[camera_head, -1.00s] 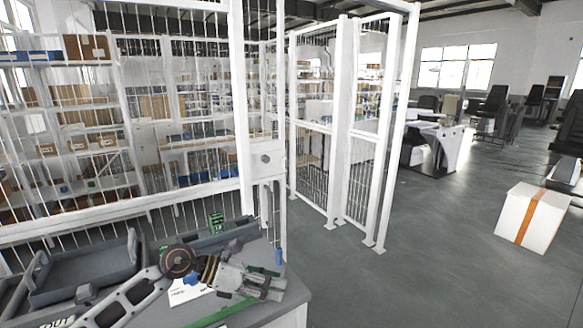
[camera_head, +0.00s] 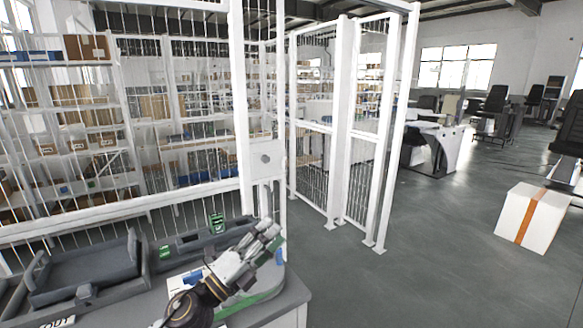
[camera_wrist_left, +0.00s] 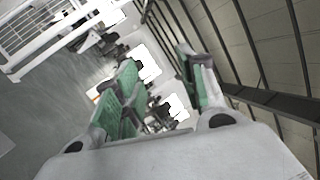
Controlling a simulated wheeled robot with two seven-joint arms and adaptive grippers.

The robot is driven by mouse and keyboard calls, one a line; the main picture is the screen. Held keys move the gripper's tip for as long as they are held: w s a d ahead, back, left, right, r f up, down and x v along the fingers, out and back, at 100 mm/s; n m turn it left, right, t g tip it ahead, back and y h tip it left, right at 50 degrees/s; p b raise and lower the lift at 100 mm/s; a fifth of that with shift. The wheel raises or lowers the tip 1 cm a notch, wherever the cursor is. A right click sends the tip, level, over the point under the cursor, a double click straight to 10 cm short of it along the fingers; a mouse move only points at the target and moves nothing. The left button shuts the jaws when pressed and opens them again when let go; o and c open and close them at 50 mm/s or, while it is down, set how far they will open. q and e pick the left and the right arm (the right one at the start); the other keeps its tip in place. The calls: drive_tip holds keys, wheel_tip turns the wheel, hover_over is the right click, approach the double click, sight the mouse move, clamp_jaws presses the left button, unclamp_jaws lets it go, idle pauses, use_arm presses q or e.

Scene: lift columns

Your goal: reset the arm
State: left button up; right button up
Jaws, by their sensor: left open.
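My left gripper (camera_head: 266,233) is over the right end of the grey bench, with its fingers toward the back right. In the left wrist view, its two green-padded fingers (camera_wrist_left: 160,92) stand apart with nothing between them. They point up toward the windows and ceiling. My right gripper shows in neither view.
A dark grey tray (camera_head: 85,272) lies on the bench (camera_head: 262,312) to the left of my gripper. A white wire fence (camera_head: 150,203) stands close behind the bench. A white box with an orange stripe (camera_head: 532,218) sits on the floor at the right, with open floor (camera_head: 420,280) between.

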use_arm(q)
drive_tip(key=s+a+f+n+y, duration=0.2)
drive_tip(key=a+f+n+y, duration=1.45)
drive_tip(key=n, duration=0.55)
drive_tip(key=s+f+n+g, duration=0.3)
drive_tip(key=s+f+g, duration=0.4)
drive_tip(key=s, duration=0.4)
drive_tip(key=s+f+n+g, duration=0.3)
drive_tip(key=s+f+g, duration=0.2)
drive_tip(key=s+f, duration=0.5)
drive_tip(key=s+a+f+g, duration=0.1)
drive_tip(key=s+f, duration=0.2)
drive_tip(key=f, duration=3)
drive_tip(key=s+a+f, duration=0.2)
drive_tip(key=s+f, duration=0.8)
drive_tip(key=s, duration=0.1)
drive_tip(key=s+a+f+m+g, duration=0.1)
drive_tip(key=s+a+f, duration=0.2)
drive_tip(key=s+f, duration=0.6)
drive_tip(key=shift+s+a+f, duration=0.3)
drive_tip(key=shift+s+f, duration=0.1)
drive_tip(key=shift+s, duration=0.5)
